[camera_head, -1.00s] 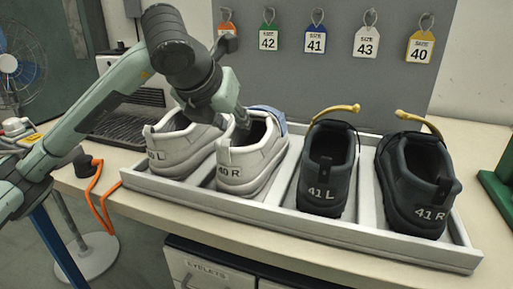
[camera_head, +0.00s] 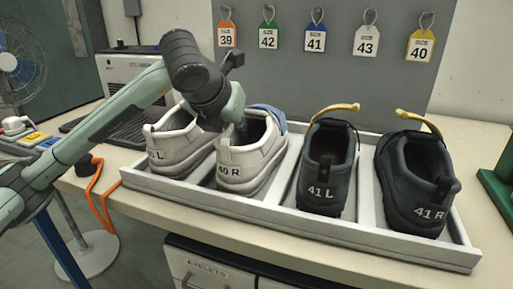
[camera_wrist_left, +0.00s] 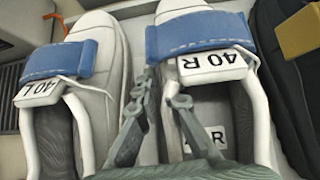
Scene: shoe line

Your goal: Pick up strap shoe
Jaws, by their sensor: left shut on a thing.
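The white shoe marked 40 R (camera_head: 235,172), with a blue strap over its front, sits in the tray. It also shows in the left wrist view (camera_wrist_left: 200,30), its strap (camera_wrist_left: 198,33) running across below the toe. My left gripper (camera_head: 240,128) is down at the shoe's opening and shut on its collar edge. In the left wrist view, the fingers (camera_wrist_left: 160,88) straddle the collar side that faces the 40 L shoe. The white 40 L shoe (camera_head: 165,157) stands beside it, also with a blue strap (camera_wrist_left: 62,60). My right gripper is out of view.
Two dark shoes, 41 L (camera_head: 320,195) and 41 R (camera_head: 425,215), with yellow straps standing up, fill the tray's right side. The grey tray (camera_head: 350,238) lies along the bench (camera_head: 140,212). Size tags (camera_head: 316,38) hang on the panel behind. An orange cable (camera_head: 97,200) hangs at left.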

